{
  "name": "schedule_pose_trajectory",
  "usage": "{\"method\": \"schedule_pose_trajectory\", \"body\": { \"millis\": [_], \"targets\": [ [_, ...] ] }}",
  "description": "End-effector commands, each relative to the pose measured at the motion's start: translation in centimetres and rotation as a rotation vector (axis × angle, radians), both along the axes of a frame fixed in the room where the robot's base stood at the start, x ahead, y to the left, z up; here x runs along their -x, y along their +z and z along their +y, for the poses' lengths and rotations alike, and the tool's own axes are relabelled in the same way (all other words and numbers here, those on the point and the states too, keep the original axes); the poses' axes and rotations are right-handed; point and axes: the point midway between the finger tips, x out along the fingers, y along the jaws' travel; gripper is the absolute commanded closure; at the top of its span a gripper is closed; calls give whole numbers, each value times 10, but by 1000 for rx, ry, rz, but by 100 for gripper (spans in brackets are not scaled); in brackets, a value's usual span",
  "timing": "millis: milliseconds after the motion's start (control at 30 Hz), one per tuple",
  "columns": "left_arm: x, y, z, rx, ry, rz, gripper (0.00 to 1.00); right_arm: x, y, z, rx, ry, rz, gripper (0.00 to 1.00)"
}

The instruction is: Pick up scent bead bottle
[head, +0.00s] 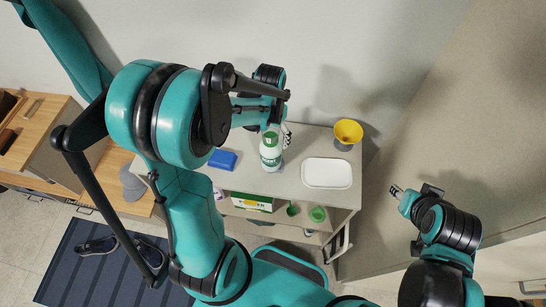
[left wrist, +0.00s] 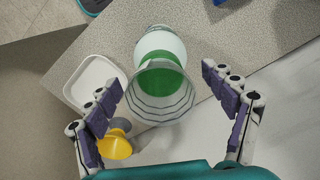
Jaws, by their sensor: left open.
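The scent bead bottle (head: 270,155) is white with a green label and stands upright on the shelf top. In the left wrist view the bottle (left wrist: 163,85) is seen from above, with a green band and a clear ribbed cap. My left gripper (left wrist: 162,82) is open, one finger on each side of the bottle, with visible gaps. In the head view my left gripper (head: 277,115) is just behind the bottle's top, partly hidden by my arm. My right gripper (head: 397,191) is at the right, away from the bottle; its jaws are too small to judge.
A blue item (head: 222,159) is to the left. Green containers and a box (head: 251,202) sit on the shelf below. A tall beige cabinet (head: 450,120) bounds the right.

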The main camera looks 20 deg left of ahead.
Motion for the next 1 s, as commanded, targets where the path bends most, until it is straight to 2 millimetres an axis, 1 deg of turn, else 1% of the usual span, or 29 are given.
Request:
{"method": "schedule_pose_trajectory", "body": {
  "millis": [33, 100, 200, 467, 500, 567, 600, 667, 700, 767, 800, 1000],
  "targets": [
    [0, -10, -1, 0, 0, 0, 17, 0, -2, 0, 0, 0, 0, 60],
    [0, -20, -1, 0, 0, 0, 17, 0, -3, 0, 0, 0, 0, 60],
    [1, -28, -1, 0, 0, -1, 17, 0, -5, 0, 0, 0, 0, 60],
    [1, -30, -1, 0, 0, -1, 17, 0, -4, 0, 0, 0, 0, 60],
    [1, -30, -1, 0, 0, -1, 27, 0, -4, 0, 0, 0, 0, 60],
    [1, -30, -1, 0, 0, -1, 43, 0, -4, 0, 0, 0, 0, 60],
    [1, -30, -1, 0, 0, -1, 54, 0, -4, 0, 0, 0, 0, 60],
    [1, -30, -1, 0, 0, -1, 70, 0, -4, 0, 0, 0, 0, 60],
    [1, -30, -1, 0, 0, -1, 80, 0, -4, 0, 0, 0, 0, 60],
    [1, -30, -1, 1, 0, -1, 96, 0, -4, 0, 0, 0, 0, 60],
    [1, -30, -1, 1, 0, -1, 100, 0, -4, 0, 0, 0, 0, 60],
    [1, -30, -2, 2, -1, -1, 100, 0, -4, 0, 0, 0, 0, 60]
  ]
}}
